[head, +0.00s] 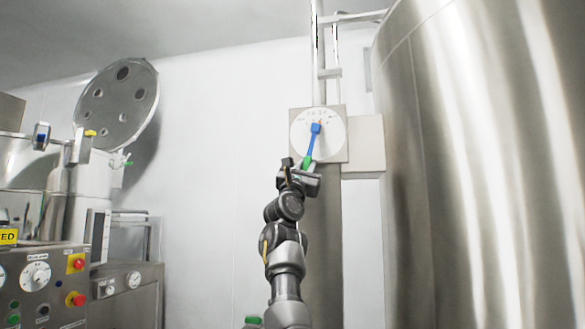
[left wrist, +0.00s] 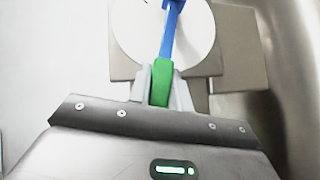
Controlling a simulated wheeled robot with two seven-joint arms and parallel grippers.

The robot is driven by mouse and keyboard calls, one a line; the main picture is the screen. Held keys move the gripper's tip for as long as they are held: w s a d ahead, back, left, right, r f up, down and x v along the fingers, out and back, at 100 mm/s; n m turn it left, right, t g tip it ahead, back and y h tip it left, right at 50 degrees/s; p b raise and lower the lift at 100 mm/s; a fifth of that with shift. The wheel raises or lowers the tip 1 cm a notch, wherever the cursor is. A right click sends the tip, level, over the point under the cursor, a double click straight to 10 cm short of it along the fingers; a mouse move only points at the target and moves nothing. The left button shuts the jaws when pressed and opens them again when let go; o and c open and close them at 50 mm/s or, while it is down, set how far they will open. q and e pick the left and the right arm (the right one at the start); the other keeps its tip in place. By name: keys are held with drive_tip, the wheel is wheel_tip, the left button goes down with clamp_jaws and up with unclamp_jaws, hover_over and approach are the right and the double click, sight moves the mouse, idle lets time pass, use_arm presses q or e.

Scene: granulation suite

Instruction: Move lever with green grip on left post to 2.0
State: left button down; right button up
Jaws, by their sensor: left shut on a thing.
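The lever (head: 314,140) is a blue bar with a green grip (head: 307,161), set on a round white dial (head: 334,137) with small markings on the left post (head: 328,230). The bar points down and slightly left from its blue hub near the upper part of the dial. My left gripper (head: 306,167) is shut on the green grip from below. In the left wrist view the green grip (left wrist: 161,82) sits between the two grey fingers, with the blue bar (left wrist: 169,38) rising above it. The dial numbers are too small to read. My right gripper is not in view.
A large steel vessel (head: 490,160) fills the right side. A grey box (head: 364,145) sits right beside the dial plate. A control panel (head: 45,285) with red and green buttons stands lower left, below a round steel lid (head: 117,104). White wall lies open left of the post.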

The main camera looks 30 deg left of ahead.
use_arm(q)
drive_tip(key=shift+h, duration=0.3)
drive_tip(key=c, duration=1.3)
unclamp_jaws()
